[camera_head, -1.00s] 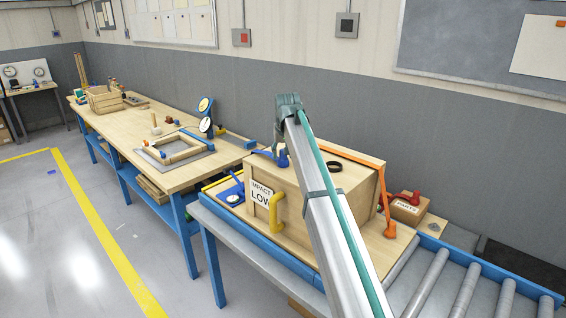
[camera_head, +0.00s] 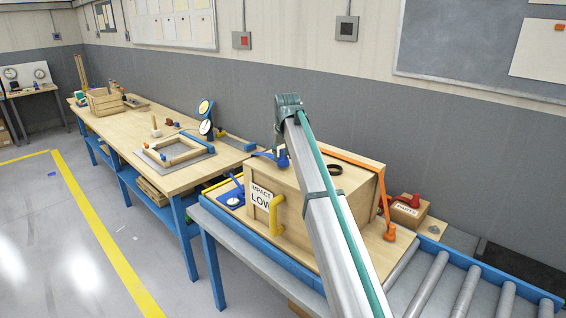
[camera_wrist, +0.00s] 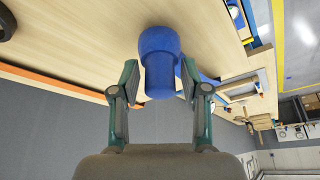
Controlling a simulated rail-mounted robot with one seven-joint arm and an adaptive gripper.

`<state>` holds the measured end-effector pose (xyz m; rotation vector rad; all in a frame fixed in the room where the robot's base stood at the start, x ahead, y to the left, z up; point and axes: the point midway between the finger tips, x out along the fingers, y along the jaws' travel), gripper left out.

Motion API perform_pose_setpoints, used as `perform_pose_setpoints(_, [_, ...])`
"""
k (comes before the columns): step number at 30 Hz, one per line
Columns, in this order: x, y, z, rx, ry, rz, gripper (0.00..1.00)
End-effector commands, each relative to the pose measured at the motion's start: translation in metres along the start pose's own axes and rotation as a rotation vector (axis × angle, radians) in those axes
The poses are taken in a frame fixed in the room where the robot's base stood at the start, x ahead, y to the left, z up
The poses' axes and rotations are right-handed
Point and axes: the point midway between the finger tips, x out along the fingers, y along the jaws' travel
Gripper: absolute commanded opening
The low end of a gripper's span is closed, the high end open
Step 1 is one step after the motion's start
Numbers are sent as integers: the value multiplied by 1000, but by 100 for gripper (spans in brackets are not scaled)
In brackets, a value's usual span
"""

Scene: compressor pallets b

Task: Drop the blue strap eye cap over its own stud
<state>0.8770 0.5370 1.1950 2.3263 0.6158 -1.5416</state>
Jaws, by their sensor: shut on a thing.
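The blue strap eye cap (camera_wrist: 160,62) is between the two fingers of my gripper (camera_wrist: 160,80) in the wrist view. My gripper is shut on it, with its wide round end away from the palm. In the head view the blue cap (camera_head: 283,158) shows at the back left of the wooden crate (camera_head: 310,188), with a blue strap piece (camera_head: 263,154) beside it. My fingers are mostly hidden there by my arm. A small blue part (camera_wrist: 208,79) shows behind the right finger in the wrist view. I cannot make out the stud, nor whether the cap touches the crate.
An orange strap (camera_head: 345,156) runs over the crate to an orange end piece (camera_head: 389,233). A black ring (camera_head: 336,169) lies on the lid. A yellow handle (camera_head: 277,214) is on the front. A parts box (camera_head: 408,212) with a red piece (camera_head: 410,200) stands at right.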

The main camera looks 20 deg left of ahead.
Motion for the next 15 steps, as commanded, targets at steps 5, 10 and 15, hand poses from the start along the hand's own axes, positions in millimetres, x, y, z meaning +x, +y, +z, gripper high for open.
perform_pose_setpoints(5, [-12, 0, -6, 0, 1, 0, 12])
perform_pose_setpoints(10, [-22, 0, -10, 0, 0, 0, 12])
perform_pose_setpoints(15, [-31, 0, -14, 0, 0, 0, 12])
